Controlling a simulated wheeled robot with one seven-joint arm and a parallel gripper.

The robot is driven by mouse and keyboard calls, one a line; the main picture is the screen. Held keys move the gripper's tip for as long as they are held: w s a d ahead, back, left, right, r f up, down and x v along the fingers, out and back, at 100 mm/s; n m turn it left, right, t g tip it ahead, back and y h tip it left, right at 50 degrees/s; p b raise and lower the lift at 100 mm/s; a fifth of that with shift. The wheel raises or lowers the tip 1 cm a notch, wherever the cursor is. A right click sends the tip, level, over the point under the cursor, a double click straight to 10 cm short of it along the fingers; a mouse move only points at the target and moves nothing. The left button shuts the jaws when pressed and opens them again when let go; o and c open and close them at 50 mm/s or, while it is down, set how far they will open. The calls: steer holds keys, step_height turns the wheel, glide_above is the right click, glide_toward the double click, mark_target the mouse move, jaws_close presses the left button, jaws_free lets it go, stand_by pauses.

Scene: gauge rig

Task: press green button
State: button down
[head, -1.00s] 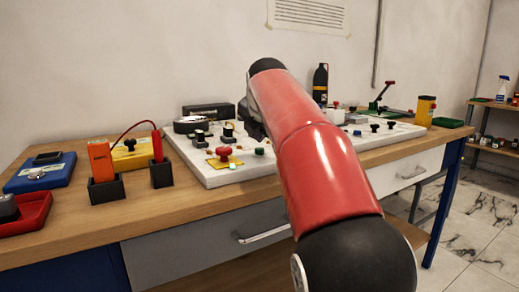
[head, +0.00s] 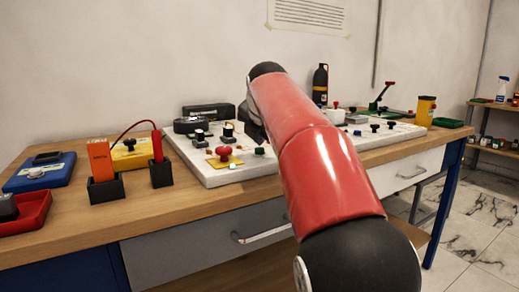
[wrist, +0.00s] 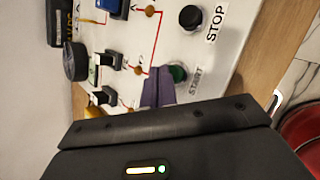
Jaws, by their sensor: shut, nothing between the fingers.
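The green button (wrist: 178,73) sits beside the START label on the white panel (wrist: 215,62) in the wrist view. My gripper (wrist: 158,88) is shut and empty, its dark fingertips just left of the green button and partly overlapping it in the picture. I cannot tell whether they touch it. In the head view my red arm reaches over the white panel (head: 205,176) and hides most of the gripper. Small green spots show on the panel there, but I cannot tell which is the START button.
A black button (wrist: 190,17) by the STOP label is near the green one. Switches and a round black knob (wrist: 75,61) stand to the left. A red mushroom knob (head: 224,154) on a yellow base stands near the panel's front. An orange meter (head: 100,158) stands farther left.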

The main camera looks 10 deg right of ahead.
mark_target(260, 150)
steer(key=shift+f+b, duration=0.3)
steer(key=shift+f, duration=0.25)
stand_by(0.5)
steer(key=shift+r, duration=0.1)
steer(key=shift+r+p, duration=0.85)
steer(key=shift+p, duration=0.2)
step_height(260, 150, up, 3)
steer(key=p, duration=0.3)
steer(key=shift+r+b, duration=0.3)
steer(key=shift+r, duration=0.7)
